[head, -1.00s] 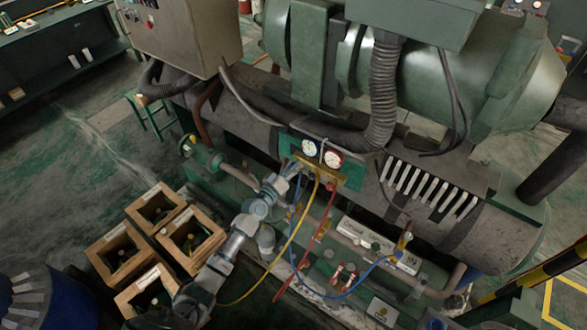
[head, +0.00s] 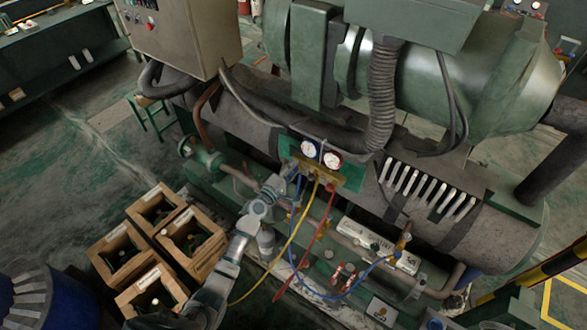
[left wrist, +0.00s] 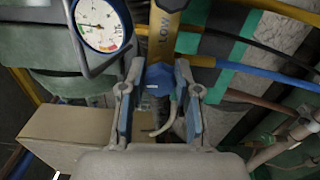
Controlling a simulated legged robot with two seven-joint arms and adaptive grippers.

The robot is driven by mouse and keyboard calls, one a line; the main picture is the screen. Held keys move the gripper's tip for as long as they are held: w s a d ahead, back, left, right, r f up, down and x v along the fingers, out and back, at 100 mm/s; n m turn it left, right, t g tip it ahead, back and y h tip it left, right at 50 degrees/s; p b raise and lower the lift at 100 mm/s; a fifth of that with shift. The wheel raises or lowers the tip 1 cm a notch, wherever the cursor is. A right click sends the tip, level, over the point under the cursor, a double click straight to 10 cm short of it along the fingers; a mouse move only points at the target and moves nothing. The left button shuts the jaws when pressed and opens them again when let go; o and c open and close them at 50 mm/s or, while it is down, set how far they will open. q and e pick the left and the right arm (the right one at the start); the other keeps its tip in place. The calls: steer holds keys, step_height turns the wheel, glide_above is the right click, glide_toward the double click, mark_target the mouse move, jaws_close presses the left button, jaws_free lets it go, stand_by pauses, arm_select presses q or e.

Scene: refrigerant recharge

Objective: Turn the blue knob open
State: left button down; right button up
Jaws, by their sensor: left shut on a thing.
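The blue knob (left wrist: 160,76) sits on the brass manifold (left wrist: 168,22) beside the word LOW in the left wrist view. My left gripper (left wrist: 160,92) has one finger on each side of the knob and is shut on it. In the head view my left gripper (head: 292,176) is at the left end of the manifold (head: 328,178), below the blue-rimmed gauge (head: 309,148), and hides the knob. How far the knob is turned cannot be told. My right gripper is not in view.
A red-rimmed gauge (head: 332,160) is beside the blue one. Yellow (head: 290,240), red (head: 308,252) and blue (head: 350,285) hoses hang below the manifold, close to my left arm. Wooden crates (head: 128,240) stand at the left. Large green machinery (head: 490,90) fills the back.

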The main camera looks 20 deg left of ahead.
arm_select(q)
steer(key=shift+f+n, duration=0.15)
steer(key=shift+n, duration=0.55)
steer(key=shift+f, duration=0.1)
steer(key=c, duration=1)
jaws_free()
steer(key=shift+o, duration=1)
steer(key=shift+a, duration=0.1)
steer(key=shift+a, duration=0.1)
steer(key=v, duration=1.2)
steer(key=shift+w, duration=0.1)
